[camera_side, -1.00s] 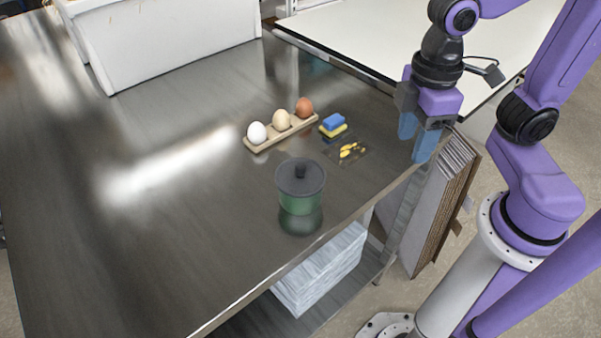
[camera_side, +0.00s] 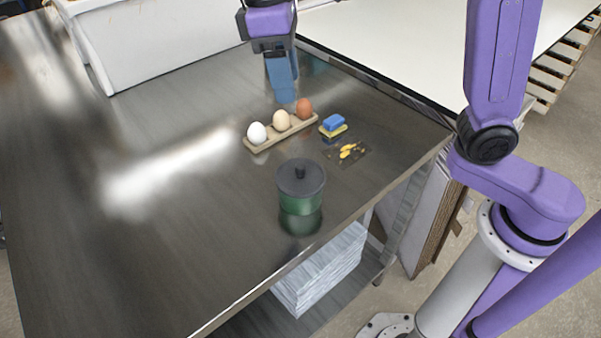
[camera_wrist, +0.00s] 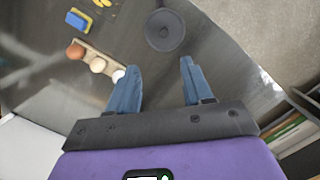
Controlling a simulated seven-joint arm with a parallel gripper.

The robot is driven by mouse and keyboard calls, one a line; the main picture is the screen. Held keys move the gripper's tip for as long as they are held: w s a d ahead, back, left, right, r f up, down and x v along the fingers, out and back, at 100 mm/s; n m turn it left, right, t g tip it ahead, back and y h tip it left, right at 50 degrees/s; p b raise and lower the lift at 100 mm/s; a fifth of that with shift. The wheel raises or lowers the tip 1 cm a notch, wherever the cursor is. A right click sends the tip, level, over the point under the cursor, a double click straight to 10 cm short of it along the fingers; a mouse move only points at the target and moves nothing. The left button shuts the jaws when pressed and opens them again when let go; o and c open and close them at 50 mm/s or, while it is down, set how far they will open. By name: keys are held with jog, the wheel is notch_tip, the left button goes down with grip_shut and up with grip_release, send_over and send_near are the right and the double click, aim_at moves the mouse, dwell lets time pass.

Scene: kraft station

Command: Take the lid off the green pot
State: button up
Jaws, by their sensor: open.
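The green pot (camera_side: 300,199) stands near the front edge of the metal table with its dark lid (camera_side: 301,175) on. The lid has a small dark knob on top. In the wrist view the lid (camera_wrist: 165,31) shows from above as a dark disc, ahead of my fingers. My gripper (camera_side: 283,98) is in the air behind the egg holder, away from the pot. In the wrist view its two blue fingers (camera_wrist: 158,80) are apart with nothing between them.
A wooden holder (camera_side: 262,147) with three eggs lies between my gripper and the pot. A blue and yellow sponge (camera_side: 333,125) and a dark card with yellow shapes (camera_side: 346,151) lie to its right. A white bin (camera_side: 165,45) stands at the back left. The table's left side is clear.

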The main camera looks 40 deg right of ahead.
send_over(299, 165)
jog(key=f, duration=0.8)
jog(key=w+f, duration=0.1)
jog(key=f, duration=0.3)
jog(key=shift+d, duration=0.1)
jog(key=shift+s+f, duration=0.25)
jog(key=shift+f, duration=1.05)
jog(key=shift+s+f, duration=0.25)
jog(key=shift+f, duration=1.05)
grip_shut()
